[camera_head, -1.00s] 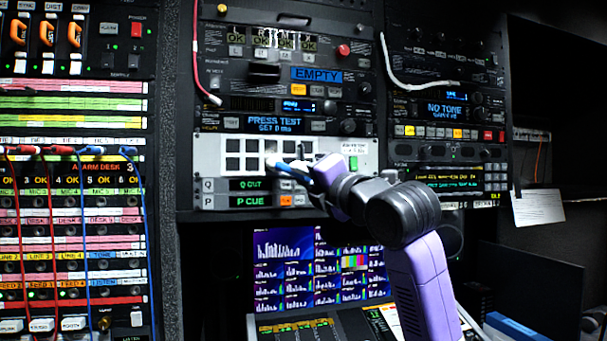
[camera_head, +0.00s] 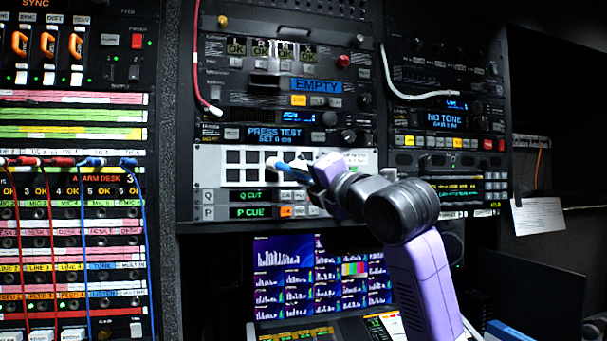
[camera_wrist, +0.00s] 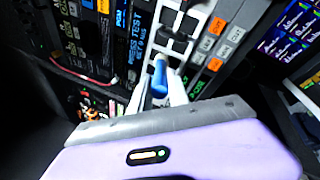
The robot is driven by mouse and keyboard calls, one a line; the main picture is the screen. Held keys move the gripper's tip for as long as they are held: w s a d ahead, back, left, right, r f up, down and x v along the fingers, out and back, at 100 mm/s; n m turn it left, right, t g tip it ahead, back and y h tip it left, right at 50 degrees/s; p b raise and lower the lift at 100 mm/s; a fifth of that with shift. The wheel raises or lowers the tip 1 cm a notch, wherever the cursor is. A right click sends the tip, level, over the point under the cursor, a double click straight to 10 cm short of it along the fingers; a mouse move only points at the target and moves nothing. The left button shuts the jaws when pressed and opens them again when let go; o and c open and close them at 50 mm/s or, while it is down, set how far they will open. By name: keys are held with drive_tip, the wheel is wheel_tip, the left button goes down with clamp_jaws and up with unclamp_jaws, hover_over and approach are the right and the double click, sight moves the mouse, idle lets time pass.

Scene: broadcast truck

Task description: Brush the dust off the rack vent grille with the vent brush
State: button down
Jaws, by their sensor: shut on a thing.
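My gripper (camera_head: 303,170) is shut on a slim blue-handled tool with a pale tip, which looks like the vent brush (camera_head: 287,168). In the wrist view my gripper (camera_wrist: 157,92) has its two pale fingers on either side of the blue handle (camera_wrist: 159,74). The tip points left, in front of a white panel (camera_head: 212,172) with rows of dark squares. Whether the tip touches the panel I cannot tell. A dark perforated strip (camera_head: 318,8) at the top of the middle rack may be the vent grille; dust on it is too small to tell.
Rack units with knobs surround the panel. A red cable (camera_head: 196,70) and a white cable (camera_head: 420,95) hang across their fronts. A patch bay (camera_head: 75,220) with cords fills the left. A lit monitor (camera_head: 320,270) stands below, behind my arm.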

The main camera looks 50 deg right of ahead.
drive_tip(key=shift+r+p, duration=0.65)
drive_tip(key=shift+r, duration=0.1)
idle(0.4)
drive_tip(key=shift+s+a, duration=0.55)
drive_tip(key=shift+s, duration=0.25)
drive_tip(key=shift+s+a, duration=0.55)
drive_tip(key=shift+s, duration=0.3)
drive_tip(key=shift+s+a, duration=0.55)
drive_tip(key=shift+s, duration=0.25)
drive_tip(key=shift+s+a, duration=0.45)
drive_tip(key=shift+s, duration=0.2)
drive_tip(key=shift+s+a, duration=0.4)
drive_tip(key=shift+s, duration=0.2)
